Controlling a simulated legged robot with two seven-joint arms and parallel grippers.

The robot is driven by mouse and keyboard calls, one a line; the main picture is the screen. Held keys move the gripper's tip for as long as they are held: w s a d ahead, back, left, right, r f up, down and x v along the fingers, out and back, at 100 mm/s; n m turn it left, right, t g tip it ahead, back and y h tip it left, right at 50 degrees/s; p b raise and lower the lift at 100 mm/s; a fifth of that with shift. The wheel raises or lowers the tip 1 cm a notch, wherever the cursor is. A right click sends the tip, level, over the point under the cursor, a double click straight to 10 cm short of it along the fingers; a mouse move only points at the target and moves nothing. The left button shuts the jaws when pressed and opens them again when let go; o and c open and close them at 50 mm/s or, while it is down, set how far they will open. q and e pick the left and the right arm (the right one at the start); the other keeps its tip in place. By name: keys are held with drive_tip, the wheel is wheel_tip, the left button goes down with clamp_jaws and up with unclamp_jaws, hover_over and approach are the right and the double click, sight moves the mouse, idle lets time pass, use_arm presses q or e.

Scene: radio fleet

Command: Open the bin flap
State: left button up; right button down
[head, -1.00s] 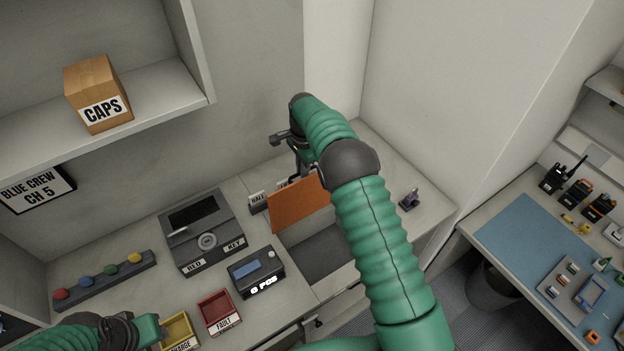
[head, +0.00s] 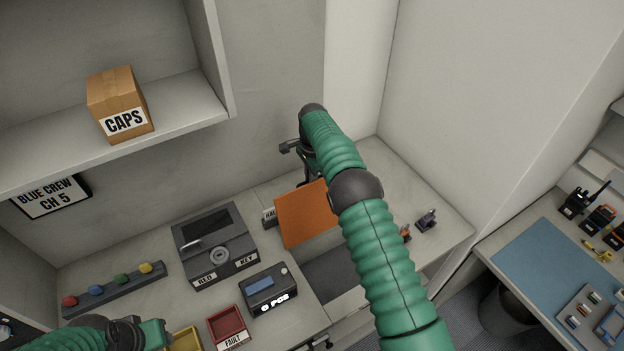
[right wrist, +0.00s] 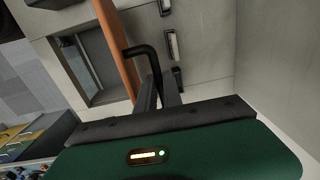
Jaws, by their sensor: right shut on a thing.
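The bin flap is an orange panel (head: 302,216), raised steeply above a dark rectangular bin opening (head: 335,271) in the counter. In the right wrist view the flap (right wrist: 118,48) shows nearly edge-on, with a bent black handle (right wrist: 143,51) on it. My right gripper (right wrist: 158,88) is shut on that handle. In the head view my right gripper (head: 305,172) is behind the flap's upper edge, partly hidden by the flap and my arm. My left gripper (head: 152,336) is at the bottom left, near the yellow tray; its fingers do not show clearly.
Left of the opening are a grey device (head: 214,246), a small display box (head: 269,288), a red tray (head: 228,325) and a yellow tray (head: 184,341). A wall closes the back. A small purple item (head: 427,219) stands on the counter right of my arm.

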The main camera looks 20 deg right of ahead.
drive_tip(key=c, duration=1.9)
unclamp_jaws()
drive_tip(key=shift+w+r, duration=0.2)
drive_tip(key=shift+w, duration=0.2)
drive_tip(key=shift+o, duration=1.3)
drive_tip(key=shift+w+f, duration=0.1)
drive_tip(key=shift+w, duration=0.1)
drive_tip(key=shift+o, duration=0.7)
drive_tip(key=shift+w+f, duration=0.35)
drive_tip(key=shift+w, duration=0.1)
use_arm(q)
drive_tip(key=shift+w+d+f, duration=0.1)
drive_tip(key=shift+w+f, duration=0.05)
drive_tip(key=shift+w, duration=0.4)
use_arm(e)
drive_tip(key=shift+s+r, duration=0.15)
drive_tip(key=shift+s, duration=0.1)
use_arm(q)
drive_tip(key=shift+f, duration=0.1)
